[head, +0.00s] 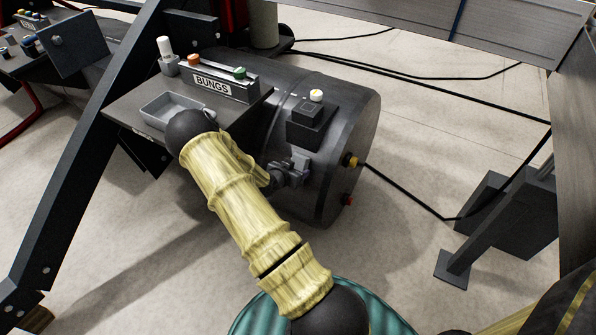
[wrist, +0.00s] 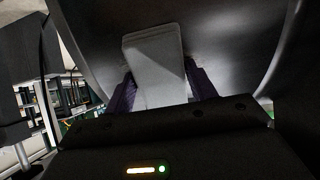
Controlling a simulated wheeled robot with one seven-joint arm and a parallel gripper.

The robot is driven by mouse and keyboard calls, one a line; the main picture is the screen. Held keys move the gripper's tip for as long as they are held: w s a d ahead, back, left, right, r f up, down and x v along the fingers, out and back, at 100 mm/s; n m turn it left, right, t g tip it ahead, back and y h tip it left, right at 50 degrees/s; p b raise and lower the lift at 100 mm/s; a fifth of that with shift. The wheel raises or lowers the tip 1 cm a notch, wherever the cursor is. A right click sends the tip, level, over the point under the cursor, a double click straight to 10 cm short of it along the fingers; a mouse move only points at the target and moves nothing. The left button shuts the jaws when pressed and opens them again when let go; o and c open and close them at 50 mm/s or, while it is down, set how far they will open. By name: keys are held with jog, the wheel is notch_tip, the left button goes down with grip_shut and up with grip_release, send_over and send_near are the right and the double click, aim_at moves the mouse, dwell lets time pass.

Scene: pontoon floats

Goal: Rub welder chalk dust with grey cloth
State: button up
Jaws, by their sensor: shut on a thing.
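In the wrist view my gripper (wrist: 160,72) has its two purple fingers on either side of a pale grey flat piece that looks like the grey cloth (wrist: 155,60). The gripper is shut on it. The cloth stands up in front of the dark curved surface of a drum-like float (wrist: 225,30); I cannot tell whether it touches it. I cannot make out any chalk dust in either view.

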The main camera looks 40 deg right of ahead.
jog(key=shift+w+a, duration=0.25)
jog(key=shift+w, duration=0.4)
jog(key=shift+w+a, duration=0.2)
jog(key=shift+w, duration=0.45)
jog(key=shift+w, duration=0.1)
jog(key=shift+w+a+p, duration=0.15)
jog(key=shift+w+a, duration=0.25)
jog(key=shift+w, duration=0.45)
jog(key=shift+w+a+p, duration=0.15)
jog(key=shift+w+a, duration=0.25)
jog(key=shift+w, duration=0.4)
jog(key=shift+d, duration=0.1)
jog(key=shift+s+d, duration=0.2)
jog(key=shift+s, duration=0.2)
jog(key=shift+s+d, duration=0.3)
jog(key=shift+s, duration=0.45)
jog(key=shift+s+d, duration=0.25)
jog(key=shift+s, duration=0.45)
jog(key=shift+s, duration=0.1)
